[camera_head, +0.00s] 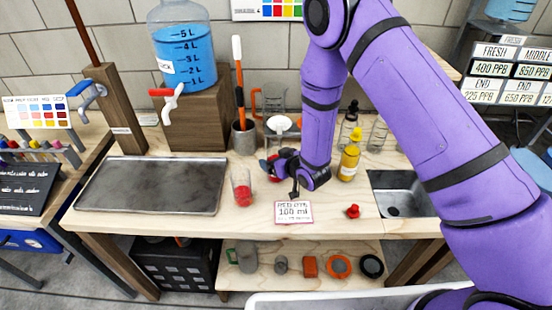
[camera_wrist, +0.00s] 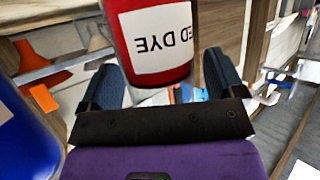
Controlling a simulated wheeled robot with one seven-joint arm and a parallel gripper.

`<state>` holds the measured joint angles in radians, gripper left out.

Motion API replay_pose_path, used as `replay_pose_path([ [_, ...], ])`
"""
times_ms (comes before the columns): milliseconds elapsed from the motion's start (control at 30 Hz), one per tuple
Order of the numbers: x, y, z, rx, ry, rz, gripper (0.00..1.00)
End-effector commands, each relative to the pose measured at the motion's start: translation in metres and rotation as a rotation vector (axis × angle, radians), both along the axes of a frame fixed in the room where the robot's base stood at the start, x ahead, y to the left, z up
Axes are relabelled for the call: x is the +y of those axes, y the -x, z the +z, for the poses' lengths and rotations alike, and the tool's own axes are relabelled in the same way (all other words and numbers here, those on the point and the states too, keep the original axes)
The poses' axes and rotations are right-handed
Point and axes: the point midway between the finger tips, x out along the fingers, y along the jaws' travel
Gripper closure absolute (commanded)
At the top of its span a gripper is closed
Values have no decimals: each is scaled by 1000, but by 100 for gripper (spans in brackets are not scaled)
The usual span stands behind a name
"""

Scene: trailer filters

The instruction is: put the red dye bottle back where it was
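The red dye bottle (camera_wrist: 158,40) is between my gripper's two dark fingers in the wrist view, with its white label upside down in that picture. My gripper (camera_head: 274,166) is shut on it, above the middle of the bench in the head view, where only a small patch of red shows. The bottle's tilt is hard to tell there. A red cap (camera_head: 352,211) lies on the bench to the right. A glass beaker (camera_head: 241,188) with red liquid stands left of my gripper. A label card (camera_head: 293,212) reading about red dye and 100 ml lies in front.
A yellow bottle (camera_head: 349,157) stands right of my arm, near a dark-capped glass bottle (camera_head: 347,124). A metal tray (camera_head: 150,190) lies at left and a sink (camera_head: 403,203) is at right. A pot (camera_head: 244,138) with a brush and a funnel (camera_head: 278,125) stand behind.

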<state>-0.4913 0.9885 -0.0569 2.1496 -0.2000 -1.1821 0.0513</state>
Motion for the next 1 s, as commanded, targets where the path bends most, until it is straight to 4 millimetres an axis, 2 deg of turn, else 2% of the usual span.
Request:
replay_pose_path([
  [367, -3, 3, 4, 1, 0, 0, 12],
  [800, -47, 62, 35, 2, -1, -2, 12],
  [1000, -61, 82, 45, 1, 0, -1, 12],
])
